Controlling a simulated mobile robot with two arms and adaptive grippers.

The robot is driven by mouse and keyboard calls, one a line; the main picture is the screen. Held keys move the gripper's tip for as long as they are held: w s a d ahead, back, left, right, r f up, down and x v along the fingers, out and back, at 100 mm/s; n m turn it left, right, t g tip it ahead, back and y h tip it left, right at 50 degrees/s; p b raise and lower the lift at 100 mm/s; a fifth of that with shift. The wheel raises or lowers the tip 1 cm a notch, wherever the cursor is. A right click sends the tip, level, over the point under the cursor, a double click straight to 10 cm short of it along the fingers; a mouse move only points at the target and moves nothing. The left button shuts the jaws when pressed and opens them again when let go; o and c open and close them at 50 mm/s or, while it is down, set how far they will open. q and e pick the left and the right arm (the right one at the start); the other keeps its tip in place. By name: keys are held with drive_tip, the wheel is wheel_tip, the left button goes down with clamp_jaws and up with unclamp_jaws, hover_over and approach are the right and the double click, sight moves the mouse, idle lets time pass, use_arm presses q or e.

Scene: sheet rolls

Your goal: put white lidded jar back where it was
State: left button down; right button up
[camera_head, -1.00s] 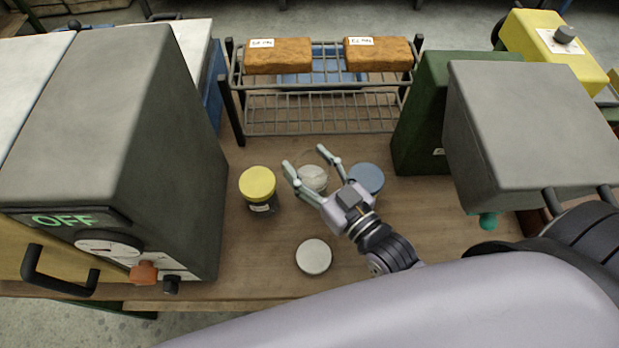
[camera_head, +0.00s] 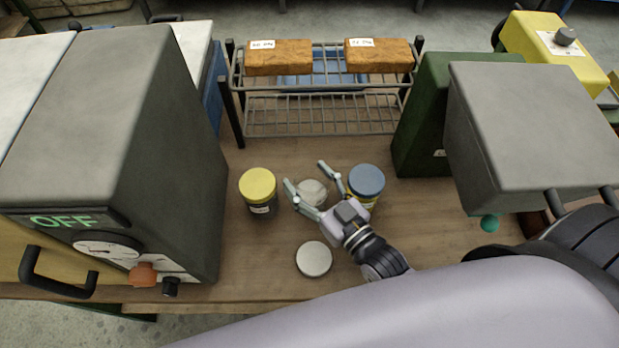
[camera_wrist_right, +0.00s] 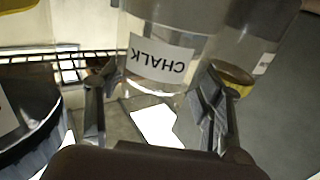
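A clear glass jar with white contents (camera_head: 312,191) is between the fingers of my right gripper (camera_head: 305,175). In the right wrist view this jar (camera_wrist_right: 165,50) carries a CHALK label, upside down in the picture, and the fingertips (camera_wrist_right: 160,80) sit against its two sides. I see no lid on it. A white round lid (camera_head: 313,259) lies flat on the table in front of it. A yellow-lidded jar (camera_head: 257,185) stands to the left, and a blue-lidded jar (camera_head: 366,181) stands close to the right of the gripper. My left gripper is not in view.
A wire rack (camera_head: 320,115) with two brown blocks (camera_head: 279,58) stands behind the jars. A grey machine reading OFF (camera_head: 110,130) is at the left, a green and grey machine (camera_head: 530,130) at the right. The table (camera_head: 250,265) is clear around the lid.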

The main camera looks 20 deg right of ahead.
drive_tip(key=shift+r, duration=0.25)
drive_tip(key=b+v, duration=0.2)
drive_tip(key=v, duration=1)
drive_tip(key=shift+s+f, duration=0.1)
